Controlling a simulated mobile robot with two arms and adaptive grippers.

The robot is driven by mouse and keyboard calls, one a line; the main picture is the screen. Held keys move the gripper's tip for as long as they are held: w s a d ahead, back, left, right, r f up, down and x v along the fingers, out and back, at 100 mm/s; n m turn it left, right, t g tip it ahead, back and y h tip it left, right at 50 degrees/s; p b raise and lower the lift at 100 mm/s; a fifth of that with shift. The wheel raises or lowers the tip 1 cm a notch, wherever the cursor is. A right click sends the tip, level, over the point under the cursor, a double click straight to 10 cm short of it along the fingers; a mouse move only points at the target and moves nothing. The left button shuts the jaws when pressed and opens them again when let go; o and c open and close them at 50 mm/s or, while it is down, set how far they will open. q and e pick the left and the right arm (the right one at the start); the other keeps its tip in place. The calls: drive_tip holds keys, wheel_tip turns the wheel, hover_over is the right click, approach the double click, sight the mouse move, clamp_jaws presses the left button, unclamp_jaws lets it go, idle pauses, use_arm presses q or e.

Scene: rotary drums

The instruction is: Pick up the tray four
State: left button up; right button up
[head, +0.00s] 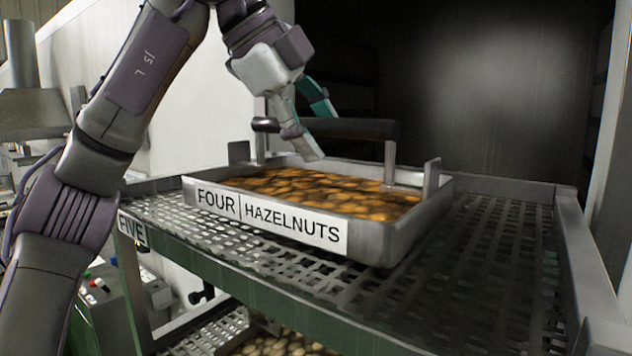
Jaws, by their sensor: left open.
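The tray four (385,236) is a grey metal tray of brown hazelnuts, with a front label (268,215) reading "FOUR HAZELNUTS". It sits level on a perforated metal shelf (480,255). A dark bar handle (355,128) on metal posts spans above the nuts. My left gripper (318,130) reaches in from the upper left and is open at the left part of the handle, with one finger in front of the bar and the teal part behind. I cannot tell whether the fingers touch the bar. My right gripper is not in view.
The shelf edge carries a "FIVE" label (132,229). A lower level holds more nuts (285,345). A metal side rail (575,250) bounds the shelf on the right. Bare shelf lies right of the tray. A green box with buttons (100,290) stands at lower left.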

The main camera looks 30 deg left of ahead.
use_arm(q)
drive_tip(key=shift+s+r, duration=0.1)
drive_tip(key=shift+s, duration=0.05)
drive_tip(key=c, duration=0.4)
clamp_jaws()
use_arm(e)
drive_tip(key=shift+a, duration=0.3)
use_arm(q)
drive_tip(key=shift+r, duration=0.1)
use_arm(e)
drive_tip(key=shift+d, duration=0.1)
